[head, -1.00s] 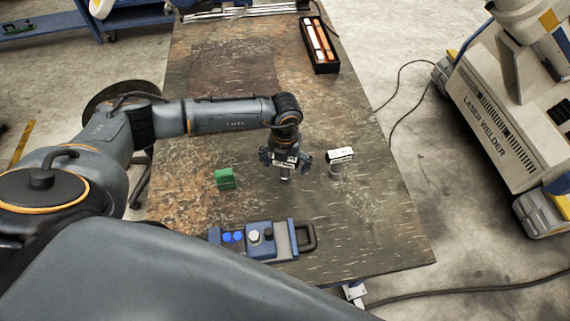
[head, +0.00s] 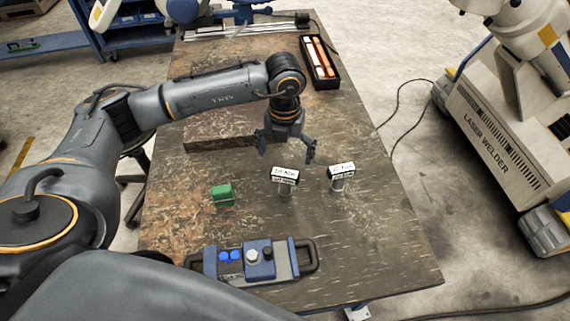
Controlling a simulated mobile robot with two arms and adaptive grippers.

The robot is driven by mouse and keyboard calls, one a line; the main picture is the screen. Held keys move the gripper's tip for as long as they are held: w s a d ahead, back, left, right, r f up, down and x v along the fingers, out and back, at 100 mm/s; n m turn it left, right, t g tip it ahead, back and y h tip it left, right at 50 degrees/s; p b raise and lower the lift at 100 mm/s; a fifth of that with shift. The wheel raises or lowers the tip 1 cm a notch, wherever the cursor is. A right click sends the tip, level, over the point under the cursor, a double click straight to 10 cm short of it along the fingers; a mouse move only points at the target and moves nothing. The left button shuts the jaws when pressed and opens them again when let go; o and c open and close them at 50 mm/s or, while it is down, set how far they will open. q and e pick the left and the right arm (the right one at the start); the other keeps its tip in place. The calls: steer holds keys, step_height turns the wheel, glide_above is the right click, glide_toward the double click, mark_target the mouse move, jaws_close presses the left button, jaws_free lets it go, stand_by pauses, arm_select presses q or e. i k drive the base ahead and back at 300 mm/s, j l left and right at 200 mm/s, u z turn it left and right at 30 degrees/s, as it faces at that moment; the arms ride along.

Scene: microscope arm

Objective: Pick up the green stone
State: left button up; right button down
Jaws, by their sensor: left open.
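The green stone (head: 222,195) is a small green block on the worn table (head: 390,230), left of two small labelled metal pieces. My left gripper (head: 286,155) is open and empty. It points down and hangs above and behind the nearer labelled piece (head: 285,180), to the right of and farther back than the green stone. My right gripper is not in the head view.
A second labelled piece (head: 341,177) stands to the right. A blue-and-grey device with handles (head: 258,260) lies near the front edge. A black tray with coloured sticks (head: 320,62) lies at the back right. A laser welder (head: 500,150) stands right of the table.

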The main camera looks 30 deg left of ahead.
mark_target(223, 195)
steer(key=k+l, duration=0.5)
steer(key=k, duration=0.15)
steer(key=k+l, duration=0.5)
steer(key=k, duration=0.2)
